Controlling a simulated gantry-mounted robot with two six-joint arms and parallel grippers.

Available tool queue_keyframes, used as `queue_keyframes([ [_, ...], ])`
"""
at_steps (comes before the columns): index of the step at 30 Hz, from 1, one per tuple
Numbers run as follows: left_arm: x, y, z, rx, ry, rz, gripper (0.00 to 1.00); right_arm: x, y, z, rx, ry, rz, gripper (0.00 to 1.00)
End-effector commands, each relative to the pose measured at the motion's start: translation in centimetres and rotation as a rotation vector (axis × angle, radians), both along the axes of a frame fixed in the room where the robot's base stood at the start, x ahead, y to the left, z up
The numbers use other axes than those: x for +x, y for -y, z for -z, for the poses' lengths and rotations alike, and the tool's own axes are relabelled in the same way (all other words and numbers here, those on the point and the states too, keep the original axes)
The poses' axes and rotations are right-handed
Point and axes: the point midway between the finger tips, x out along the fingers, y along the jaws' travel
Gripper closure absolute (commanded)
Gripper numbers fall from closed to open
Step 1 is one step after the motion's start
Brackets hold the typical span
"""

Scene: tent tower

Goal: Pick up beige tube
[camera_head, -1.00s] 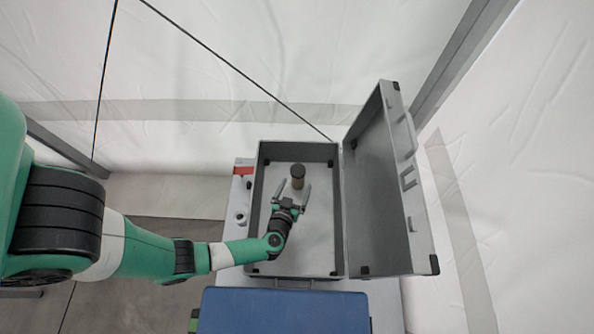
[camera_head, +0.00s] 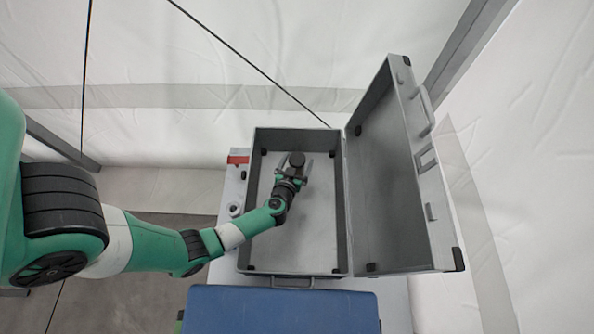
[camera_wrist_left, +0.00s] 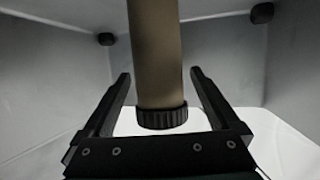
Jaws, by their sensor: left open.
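The beige tube (camera_wrist_left: 155,55) stands between the two open fingers of my left gripper (camera_wrist_left: 158,85) in the left wrist view, with a gap on each side. A dark ribbed cap (camera_wrist_left: 162,117) is at its end nearest the gripper's palm. In the head view, the tube's dark top (camera_head: 297,159) shows inside the open grey case, between the fingers of my left gripper (camera_head: 296,163). The tube's body is mostly hidden there. My right gripper is not in view.
The grey case (camera_head: 341,215) has walls all around, and its lid (camera_head: 400,180) stands open on the right. A blue box (camera_head: 280,310) is in front. A small red item (camera_head: 238,157) and a small pale item (camera_head: 235,210) lie left of the case. The case floor is otherwise clear.

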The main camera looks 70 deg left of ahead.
Motion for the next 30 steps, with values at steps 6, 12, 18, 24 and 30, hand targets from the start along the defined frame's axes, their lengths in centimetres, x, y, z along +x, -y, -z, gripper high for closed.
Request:
queue_keyframes([
  [6,1.29,-1.61,1.01,0.0,0.0,0.0,0.05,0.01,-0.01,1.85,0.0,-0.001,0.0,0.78],
  [12,1.27,-1.55,0.87,0.0,0.0,0.001,0.12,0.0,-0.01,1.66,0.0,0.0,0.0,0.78],
  [18,1.25,-1.53,0.9,0.0,-0.001,0.001,0.48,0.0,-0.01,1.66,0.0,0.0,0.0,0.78],
  [24,1.24,-1.52,0.91,0.0,-0.001,0.001,0.84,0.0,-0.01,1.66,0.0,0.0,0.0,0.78],
  [30,1.26,-1.52,0.88,0.0,0.0,0.001,1.0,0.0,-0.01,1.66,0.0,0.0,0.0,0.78],
])
